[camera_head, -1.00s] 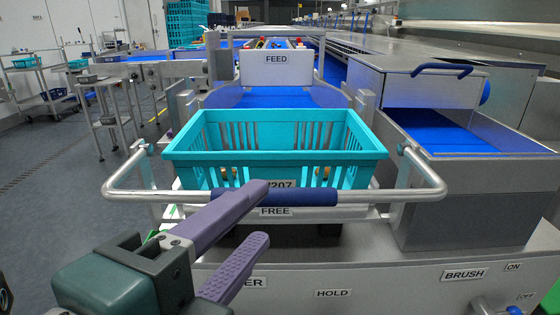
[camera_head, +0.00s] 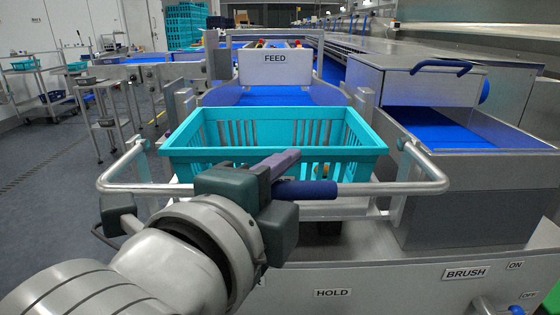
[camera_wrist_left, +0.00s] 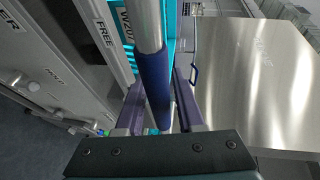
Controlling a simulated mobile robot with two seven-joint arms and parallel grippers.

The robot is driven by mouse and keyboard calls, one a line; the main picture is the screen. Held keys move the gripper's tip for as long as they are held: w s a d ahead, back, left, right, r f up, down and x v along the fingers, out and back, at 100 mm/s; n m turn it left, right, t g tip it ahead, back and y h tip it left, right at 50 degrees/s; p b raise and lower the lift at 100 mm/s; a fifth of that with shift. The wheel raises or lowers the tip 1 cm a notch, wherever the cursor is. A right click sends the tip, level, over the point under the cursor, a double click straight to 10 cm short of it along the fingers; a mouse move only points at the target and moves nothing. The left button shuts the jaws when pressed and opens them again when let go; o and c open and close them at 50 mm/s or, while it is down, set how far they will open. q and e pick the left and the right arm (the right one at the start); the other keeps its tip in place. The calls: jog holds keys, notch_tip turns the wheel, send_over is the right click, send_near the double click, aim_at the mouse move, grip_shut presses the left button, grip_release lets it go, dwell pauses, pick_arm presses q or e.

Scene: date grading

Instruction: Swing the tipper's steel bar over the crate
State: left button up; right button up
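The tipper's U-shaped steel bar (camera_head: 378,189) runs low across the front of the turquoise crate (camera_head: 345,154), its side arms reaching back beside the crate. A blue sleeve (camera_head: 318,190) covers its middle; it also shows in the left wrist view (camera_wrist_left: 155,85). My left gripper (camera_head: 287,170) is at the sleeve's left part. In the left wrist view its purple fingers (camera_wrist_left: 158,90) lie on either side of the sleeve, looking open with a narrow gap. Whether either finger touches is hard to tell. In the head view the gripper hides part of the bar and the lower finger. My right gripper is out of view.
A FEED panel (camera_head: 276,68) stands behind the crate above a blue belt (camera_head: 270,96). A steel housing with a blue handle (camera_head: 440,68) stands at the right. HOLD and BRUSH labels mark the front panel (camera_head: 390,285). Trolleys (camera_head: 105,110) stand on the left floor.

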pick_arm(q)
grip_shut()
dwell(1.1)
